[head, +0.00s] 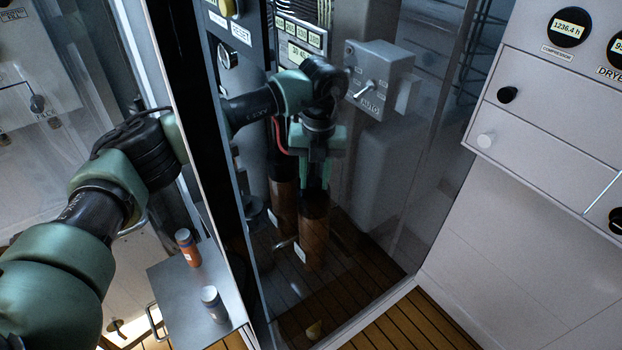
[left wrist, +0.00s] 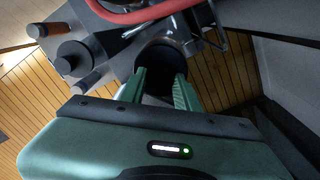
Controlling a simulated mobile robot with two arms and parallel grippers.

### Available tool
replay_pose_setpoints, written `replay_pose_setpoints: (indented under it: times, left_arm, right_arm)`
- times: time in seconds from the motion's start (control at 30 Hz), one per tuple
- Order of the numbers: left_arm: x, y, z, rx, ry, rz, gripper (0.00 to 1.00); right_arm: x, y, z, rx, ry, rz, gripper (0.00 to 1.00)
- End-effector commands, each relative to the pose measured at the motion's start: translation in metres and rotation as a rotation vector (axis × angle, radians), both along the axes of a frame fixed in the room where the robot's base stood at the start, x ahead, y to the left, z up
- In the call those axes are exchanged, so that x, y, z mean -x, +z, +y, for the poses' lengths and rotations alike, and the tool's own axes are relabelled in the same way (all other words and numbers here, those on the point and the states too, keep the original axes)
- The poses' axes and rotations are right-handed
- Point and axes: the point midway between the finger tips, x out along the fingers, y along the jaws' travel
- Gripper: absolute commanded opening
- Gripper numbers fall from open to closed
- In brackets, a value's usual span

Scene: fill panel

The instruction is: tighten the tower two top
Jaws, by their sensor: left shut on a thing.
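My left gripper (head: 316,180) reaches down inside the glass-fronted cabinet, over the nearer of two brown towers (head: 313,232). The other brown tower (head: 283,208) stands just behind and to the left. In the left wrist view the fingers (left wrist: 160,88) are closed on a round black top (left wrist: 165,56). In the head view the gripper mostly hides that top. Which tower is number two cannot be read. My right gripper is in neither view.
A grey switch box (head: 380,78) is right of the wrist. A red hose (left wrist: 130,12) runs close by. A metal shelf (head: 178,300) holds an orange bottle (head: 187,248) and a grey one (head: 213,304).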

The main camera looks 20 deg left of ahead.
Motion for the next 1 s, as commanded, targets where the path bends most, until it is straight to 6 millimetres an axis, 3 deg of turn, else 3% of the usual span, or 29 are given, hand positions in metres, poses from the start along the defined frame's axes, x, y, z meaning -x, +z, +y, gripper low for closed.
replay_pose_setpoints:
  times: [0.63, 0.67, 0.7, 1.0]
  left_arm:
    - [0.0005, 0.0001, 0.0017, -0.003, -0.046, 0.003, 0.00]
    - [0.0005, 0.0001, 0.0017, -0.003, -0.046, 0.003, 0.40]
    - [0.0005, 0.0001, 0.0017, -0.004, -0.046, 0.002, 0.51]
    - [0.0002, 0.0001, 0.0010, -0.002, -0.046, 0.001, 0.54]
  right_arm:
    - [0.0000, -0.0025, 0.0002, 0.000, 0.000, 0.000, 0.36]
    - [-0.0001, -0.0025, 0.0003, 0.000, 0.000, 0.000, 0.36]
    - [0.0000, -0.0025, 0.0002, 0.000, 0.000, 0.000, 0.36]
    - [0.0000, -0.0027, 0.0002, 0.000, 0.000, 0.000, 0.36]
